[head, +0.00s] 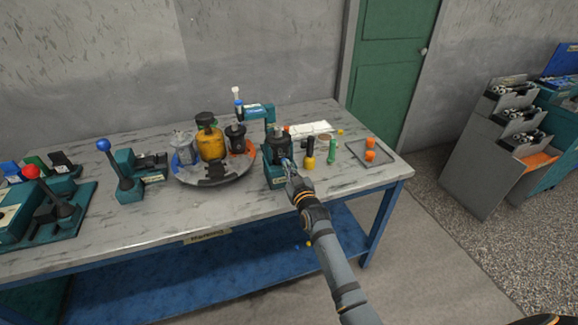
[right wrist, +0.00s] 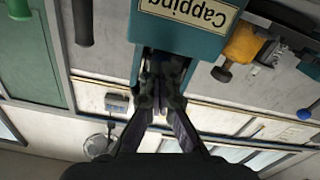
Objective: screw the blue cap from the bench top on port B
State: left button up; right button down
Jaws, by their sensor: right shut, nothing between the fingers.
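A dark hydraulic motor (head: 279,143) sits in the teal capping stand (head: 272,178) near the right part of the bench. The stand also shows upside down in the right wrist view (right wrist: 180,38), with its "Capping" label. My right gripper (head: 287,165) is at the motor's front side. In the right wrist view its fingertips (right wrist: 160,92) are together, empty, close to the dark motor. A small bluish spot shows by the fingertips in the head view; I cannot tell whether it is the blue cap. Port B's marking cannot be read. My left gripper is out of view.
Left is a round dish (head: 213,183) of parts and a blue-knobbed lever (head: 120,165). The front bench strip is clear.

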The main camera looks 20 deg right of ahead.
jog(key=shift+r, duration=0.3)
jog(key=m+p, duration=0.2)
jog(key=m, duration=0.3)
jog(key=shift+w+m, duration=0.15)
jog(key=shift+m, duration=0.25)
jog(key=c, duration=1.6)
grip_release()
jog(key=shift+c, duration=0.2)
jog(key=shift+o, duration=1)
jog(key=shift+w+f, duration=0.1)
jog(key=shift+f, duration=0.2)
jog(key=shift+f, duration=0.1)
